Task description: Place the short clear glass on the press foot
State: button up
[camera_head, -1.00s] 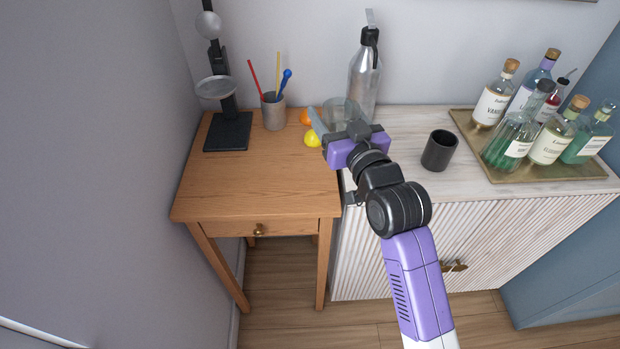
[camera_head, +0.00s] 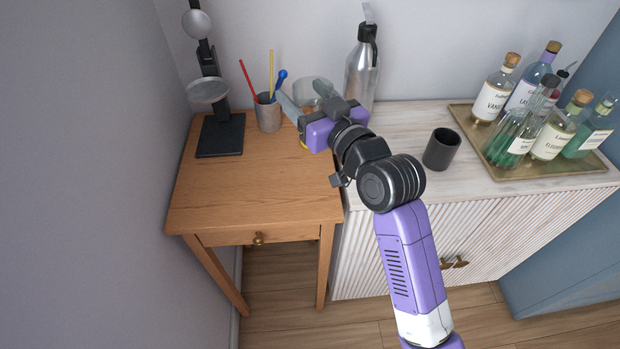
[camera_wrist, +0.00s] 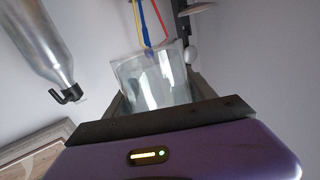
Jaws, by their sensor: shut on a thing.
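The short clear glass (camera_wrist: 152,82) is between my gripper's fingers in the wrist view. It also shows in the head view (camera_head: 313,92), partly hidden behind the gripper. My gripper (camera_head: 306,100) is shut on the glass and holds it over the back right of the wooden table, right of the utensil cup. The black press stand is at the table's back left. Its flat black press foot (camera_head: 221,135) is clear and lies to the left of my gripper, below a round grey dish (camera_head: 208,90) on the stand.
A grey cup (camera_head: 268,113) with several utensils stands between the press and my gripper. A metal siphon bottle (camera_head: 362,70) stands close behind right. A dark cup (camera_head: 441,149) and a brass tray (camera_head: 555,168) of bottles are on the cabinet. The table's front is clear.

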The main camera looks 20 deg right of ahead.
jog(key=shift+f+b, duration=1.85)
jog(key=shift+f, duration=7.6)
jog(key=shift+f+b, duration=0.25)
jog(key=shift+b, duration=0.05)
jog(key=o, duration=1.7)
jog(key=shift+c, duration=0.2)
jog(key=shift+r, duration=0.1)
